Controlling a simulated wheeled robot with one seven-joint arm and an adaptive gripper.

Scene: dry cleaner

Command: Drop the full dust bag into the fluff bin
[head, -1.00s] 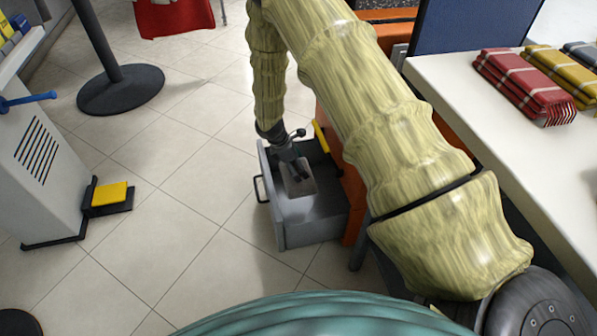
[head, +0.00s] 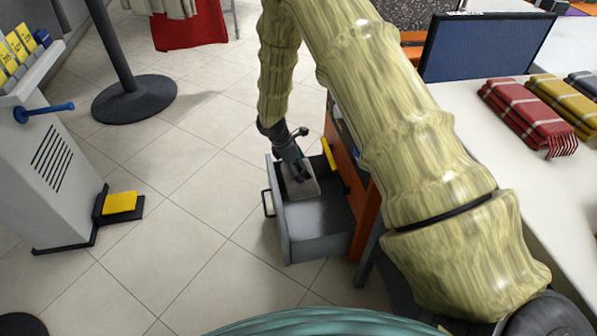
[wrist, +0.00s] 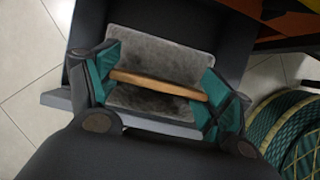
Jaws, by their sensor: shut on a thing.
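A grey fuzzy dust bag (wrist: 160,62) with a wooden bar (wrist: 158,84) across it shows in the wrist view. My gripper (wrist: 157,86) is shut on the bar, one green-padded finger at each end. In the head view my gripper (head: 299,176) and the bag (head: 304,190) are at the open grey drawer (head: 318,246), low beside the orange-sided counter. The bag appears within the drawer's walls; whether it touches the drawer floor I cannot tell. No container is clearly marked as the fluff bin.
A white vented cabinet (head: 50,150) with a yellow pedal (head: 120,202) stands at the left. A black post base (head: 134,98) is on the floor behind. The counter (head: 465,90) with folded red and yellow cloths is at the right. Tiled floor left of the drawer is clear.

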